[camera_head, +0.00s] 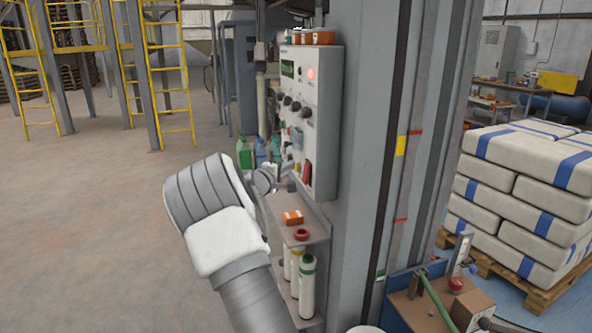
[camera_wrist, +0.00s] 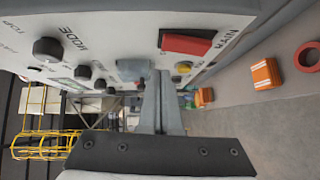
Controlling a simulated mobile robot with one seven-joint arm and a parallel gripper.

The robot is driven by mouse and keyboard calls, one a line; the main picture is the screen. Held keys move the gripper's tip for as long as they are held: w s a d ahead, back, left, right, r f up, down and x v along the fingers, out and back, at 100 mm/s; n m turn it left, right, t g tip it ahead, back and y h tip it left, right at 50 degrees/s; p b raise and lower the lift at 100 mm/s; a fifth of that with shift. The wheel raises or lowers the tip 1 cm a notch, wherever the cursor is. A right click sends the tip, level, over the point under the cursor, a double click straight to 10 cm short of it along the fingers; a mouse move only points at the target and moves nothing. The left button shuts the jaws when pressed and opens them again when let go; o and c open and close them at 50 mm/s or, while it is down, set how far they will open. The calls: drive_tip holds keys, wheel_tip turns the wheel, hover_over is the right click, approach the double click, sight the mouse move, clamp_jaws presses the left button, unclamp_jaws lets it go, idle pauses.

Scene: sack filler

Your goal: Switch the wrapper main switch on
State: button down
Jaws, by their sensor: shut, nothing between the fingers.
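The grey control panel (camera_head: 322,120) is fixed to the side of a column in the head view. A red switch (camera_head: 307,173) sits low on its face. In the wrist view the red MAIN switch (camera_wrist: 188,42) shows close up in a dark frame beside the MAIN lettering; I cannot tell whether it is on or off. My gripper (camera_head: 284,187) is in front of the lower panel. In the wrist view my gripper (camera_wrist: 160,85) is shut and empty, its tips near the panel face and below the red switch in the picture. I see no clear contact with the switch.
Several black knobs (camera_wrist: 48,50) and a yellow button (camera_wrist: 183,68) share the panel. A shelf below holds an orange box (camera_head: 293,217), a red ring (camera_head: 301,234) and bottles (camera_head: 307,285). Stacked sacks (camera_head: 530,190) stand right of the column. The floor at left is open.

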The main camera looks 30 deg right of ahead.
drive_tip(key=b+v, duration=0.1)
drive_tip(key=v, duration=0.9)
drive_tip(key=shift+a+r, duration=0.25)
drive_tip(key=shift+a, duration=0.05)
drive_tip(key=s+a+r+m+g+y+p, duration=0.1)
drive_tip(key=s+m+g+y, duration=0.15)
drive_tip(key=s, duration=0.65)
drive_tip(key=s+a+r+m+g+y+p, duration=0.1)
drive_tip(key=s+a+m+g+y, duration=0.15)
drive_tip(key=s, duration=0.75)
drive_tip(key=s+a+t+y+p, duration=0.2)
drive_tip(key=s+a+y, duration=0.7)
drive_tip(key=s+a, duration=1)
drive_tip(key=shift+s+a+r+y+p, duration=0.2)
drive_tip(key=shift+r+y+p, duration=0.2)
drive_tip(key=shift+r, duration=0.05)
drive_tip(key=c, duration=1.6)
unclamp_jaws()
